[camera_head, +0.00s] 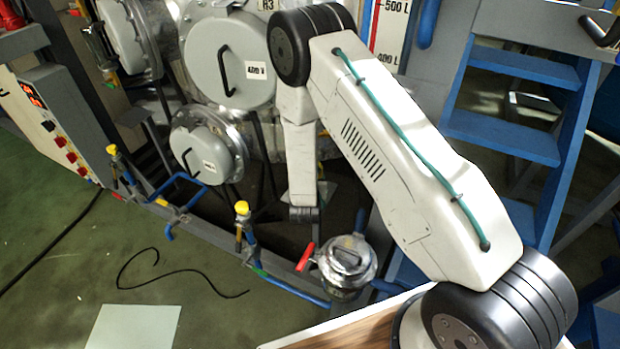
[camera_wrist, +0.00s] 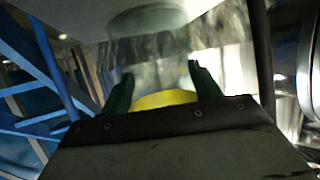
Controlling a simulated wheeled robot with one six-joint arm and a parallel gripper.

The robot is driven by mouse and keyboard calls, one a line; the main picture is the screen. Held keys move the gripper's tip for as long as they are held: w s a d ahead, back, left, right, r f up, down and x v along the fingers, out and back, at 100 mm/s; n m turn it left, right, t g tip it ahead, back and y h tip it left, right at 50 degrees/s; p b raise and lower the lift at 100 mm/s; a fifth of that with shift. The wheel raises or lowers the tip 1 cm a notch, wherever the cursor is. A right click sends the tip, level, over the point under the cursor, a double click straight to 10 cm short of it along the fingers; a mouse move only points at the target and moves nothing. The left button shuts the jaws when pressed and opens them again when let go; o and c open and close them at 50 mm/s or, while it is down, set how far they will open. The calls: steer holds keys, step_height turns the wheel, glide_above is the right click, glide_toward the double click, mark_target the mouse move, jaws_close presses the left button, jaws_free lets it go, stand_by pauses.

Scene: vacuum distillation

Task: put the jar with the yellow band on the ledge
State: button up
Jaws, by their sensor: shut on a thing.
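In the wrist view, the two dark green fingers of my gripper (camera_wrist: 160,73) are shut on a yellow rounded thing (camera_wrist: 165,99), which looks like the yellow band of the jar. In the head view, my forearm hangs down before the metal vessels, and neither fingers nor jar can be made out.
Round-lidded metal vessels (camera_head: 230,62) stand behind my arm. A small lidded metal pot (camera_head: 346,262) and yellow-capped blue pipe valves (camera_head: 242,208) lie low along a grey frame. Blue steps (camera_head: 505,137) stand right. A black cable (camera_head: 160,262) lies on the green floor.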

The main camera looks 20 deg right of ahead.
steer(key=shift+f, duration=0.1)
steer(key=o, duration=1.1)
steer(key=shift+o, duration=0.2)
steer(key=shift+s+a+r, duration=0.1)
steer(key=shift+s+r, duration=0.1)
steer(key=v, duration=1.1)
steer(key=shift+s, duration=0.2)
steer(key=shift+a+r, duration=0.1)
